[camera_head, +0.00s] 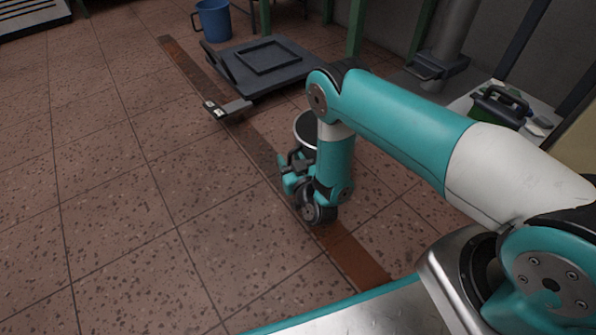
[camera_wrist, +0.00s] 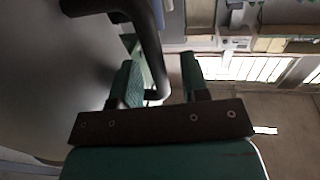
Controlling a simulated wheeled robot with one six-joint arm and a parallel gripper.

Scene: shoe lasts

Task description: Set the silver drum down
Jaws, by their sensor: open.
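The silver drum (camera_head: 303,129) is mostly hidden behind my forearm in the head view; part of its rim and side shows. In the wrist view its grey wall (camera_wrist: 40,95) fills the left, and a dark curved handle (camera_wrist: 150,38) stands out from it. My gripper (camera_head: 286,172) is low beside the drum, on the near side. In the wrist view the two fingers of my gripper (camera_wrist: 158,84) are apart, with the handle's lower part between them. The drum's base is hidden, so I cannot tell whether it rests on the floor.
A dark scale platform (camera_head: 285,64) with a small display arm (camera_head: 228,109) lies on the floor beyond the drum. A blue bucket (camera_head: 214,20) stands at the back. A green and black container (camera_head: 497,108) is on a table at right. The tiled floor at left is clear.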

